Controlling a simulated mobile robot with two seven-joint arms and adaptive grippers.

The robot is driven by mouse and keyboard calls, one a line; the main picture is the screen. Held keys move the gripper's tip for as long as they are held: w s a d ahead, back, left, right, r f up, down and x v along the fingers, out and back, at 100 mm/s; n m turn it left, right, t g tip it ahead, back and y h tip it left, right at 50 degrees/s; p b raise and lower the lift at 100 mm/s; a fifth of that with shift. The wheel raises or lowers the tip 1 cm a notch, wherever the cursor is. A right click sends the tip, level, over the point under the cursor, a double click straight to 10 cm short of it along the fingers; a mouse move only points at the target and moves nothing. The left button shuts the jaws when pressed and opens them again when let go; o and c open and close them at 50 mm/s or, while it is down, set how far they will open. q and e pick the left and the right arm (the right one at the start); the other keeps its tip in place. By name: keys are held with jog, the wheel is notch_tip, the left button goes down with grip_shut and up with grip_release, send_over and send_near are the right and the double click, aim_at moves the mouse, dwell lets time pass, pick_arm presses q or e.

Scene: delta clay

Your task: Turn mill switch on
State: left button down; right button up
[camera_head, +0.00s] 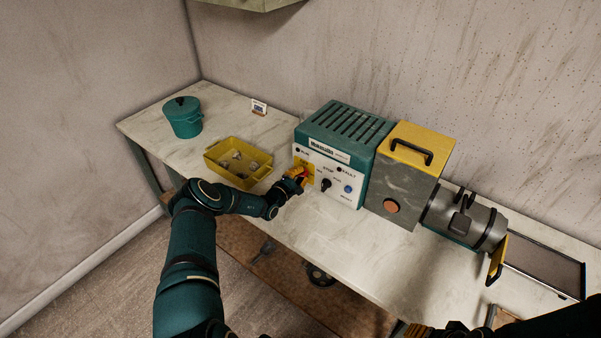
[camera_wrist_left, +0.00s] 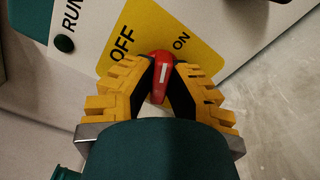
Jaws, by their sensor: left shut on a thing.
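The mill switch is a red knob with a white mark (camera_wrist_left: 160,76), on a yellow plate (camera_wrist_left: 148,27) lettered OFF and ON. In the left wrist view its mark points up between the two words. My left gripper (camera_head: 300,175) is at the left front of the teal and white control box (camera_head: 343,140). Its yellow ridged fingers (camera_wrist_left: 160,88) are closed on the knob from both sides. In the head view the gripper largely hides the switch. Yellow finger parts of my right gripper (camera_head: 418,331) show at the bottom edge, mostly cut off.
A black selector (camera_head: 326,185) and a blue button (camera_head: 348,189) are close right of the switch. A yellow tray (camera_head: 212,165) and a teal pot (camera_head: 186,122) stand left. A grey box with yellow lid (camera_head: 398,180) and a grey drum machine (camera_head: 462,218) stand right.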

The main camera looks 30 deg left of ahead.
pick_arm(q)
jog(key=m, duration=0.5)
jog(key=shift+r, duration=0.1)
jog(key=shift+a, duration=0.1)
dwell(0.4)
jog(key=c, duration=1)
grip_release()
jog(key=s, duration=0.8)
jog(key=s+a, duration=0.1)
jog(key=s, duration=0.3)
